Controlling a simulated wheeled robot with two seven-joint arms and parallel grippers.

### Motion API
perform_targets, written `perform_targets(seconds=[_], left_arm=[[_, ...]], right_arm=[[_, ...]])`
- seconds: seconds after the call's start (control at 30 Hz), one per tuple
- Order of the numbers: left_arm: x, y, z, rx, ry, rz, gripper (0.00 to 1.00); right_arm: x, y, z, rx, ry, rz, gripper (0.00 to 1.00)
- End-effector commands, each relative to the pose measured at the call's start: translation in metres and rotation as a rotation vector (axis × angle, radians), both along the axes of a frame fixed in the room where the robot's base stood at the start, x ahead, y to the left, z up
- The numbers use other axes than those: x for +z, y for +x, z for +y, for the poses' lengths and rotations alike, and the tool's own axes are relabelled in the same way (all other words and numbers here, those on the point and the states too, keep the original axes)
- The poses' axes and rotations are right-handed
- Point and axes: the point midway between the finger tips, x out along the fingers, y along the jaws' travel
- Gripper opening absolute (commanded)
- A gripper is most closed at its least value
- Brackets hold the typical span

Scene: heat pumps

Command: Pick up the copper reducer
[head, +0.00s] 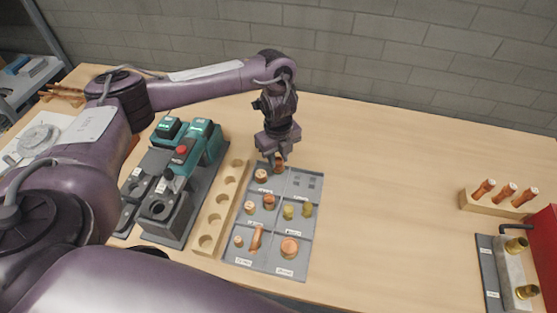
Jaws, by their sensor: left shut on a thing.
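My left gripper (279,160) points down over the far end of a grey compartment tray (265,261). It is shut on a small copper piece (279,165), which I take to be the copper reducer; the fingers hide part of it. I cannot tell whether the piece touches the tray. Other copper fittings stay in the tray, among them one in the far left compartment (261,176) and a larger round one (289,247) at the near right. My right gripper is not in view.
A wooden block with round holes (221,208) lies left of the tray, beside teal and black machines (190,155). The table's middle right is clear.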

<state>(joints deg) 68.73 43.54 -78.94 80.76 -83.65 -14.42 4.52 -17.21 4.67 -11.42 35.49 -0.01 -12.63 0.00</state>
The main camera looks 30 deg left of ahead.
Motion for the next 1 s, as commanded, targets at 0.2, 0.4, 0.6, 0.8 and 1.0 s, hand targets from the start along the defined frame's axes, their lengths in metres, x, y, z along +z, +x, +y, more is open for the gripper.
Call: perform_targets(seconds=[0.2,0.4,0.6,0.8,1.0], left_arm=[[0.055,0.002,0.000,-0.003,0.001,-0.008,0.04],[0.098,0.002,0.000,-0.002,0.001,-0.008,0.04],[0.133,0.002,0.000,-0.002,0.001,-0.005,0.04],[0.157,0.001,0.000,-0.002,0.000,-0.004,0.04],[0.168,0.000,0.000,-0.001,-0.001,-0.001,0.04]], right_arm=[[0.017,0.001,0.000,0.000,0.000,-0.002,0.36],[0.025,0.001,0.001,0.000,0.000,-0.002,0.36],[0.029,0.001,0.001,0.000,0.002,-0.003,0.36],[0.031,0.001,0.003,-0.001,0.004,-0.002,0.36],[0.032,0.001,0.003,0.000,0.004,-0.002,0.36]])
